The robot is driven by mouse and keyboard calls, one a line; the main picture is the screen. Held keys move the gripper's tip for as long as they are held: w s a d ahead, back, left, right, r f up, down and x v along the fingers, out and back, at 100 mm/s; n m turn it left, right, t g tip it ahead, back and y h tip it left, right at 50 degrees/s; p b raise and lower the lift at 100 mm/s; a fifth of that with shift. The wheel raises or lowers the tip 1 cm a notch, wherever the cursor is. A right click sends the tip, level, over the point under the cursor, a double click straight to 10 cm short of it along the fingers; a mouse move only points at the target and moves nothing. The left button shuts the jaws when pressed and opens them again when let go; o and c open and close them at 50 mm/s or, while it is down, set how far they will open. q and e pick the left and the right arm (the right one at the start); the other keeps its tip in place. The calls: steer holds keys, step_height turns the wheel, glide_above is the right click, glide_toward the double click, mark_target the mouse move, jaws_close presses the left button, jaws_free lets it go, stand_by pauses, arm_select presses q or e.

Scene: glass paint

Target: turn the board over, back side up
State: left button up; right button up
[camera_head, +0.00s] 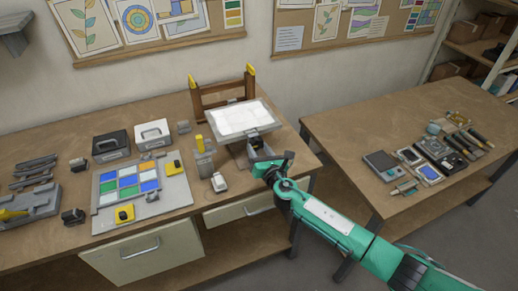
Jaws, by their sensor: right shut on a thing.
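A pale board (236,117) with a white face and a grey rim is raised and tilted above the back right of the main bench, in front of a brown wooden stand (221,92) with yellow-topped posts. My right gripper (256,143) is at the board's near right edge and is shut on it. The fingertips are small and partly hidden, so the exact contact is unclear. My left gripper is not in view.
A grey panel (103,215) with blue, green, white and orange pieces and yellow-black clamps lies on the bench (60,258). Two cases (153,133), a yellow-topped bottle (201,146) and a small white item (219,182) stand near. A side table (340,130) holds several tools.

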stand_by(0.5)
steer(key=o, duration=1.4)
steer(key=b+v, duration=0.2)
steer(key=v, duration=1.1)
steer(key=shift+s, duration=0.35)
steer(key=shift+d, duration=0.15)
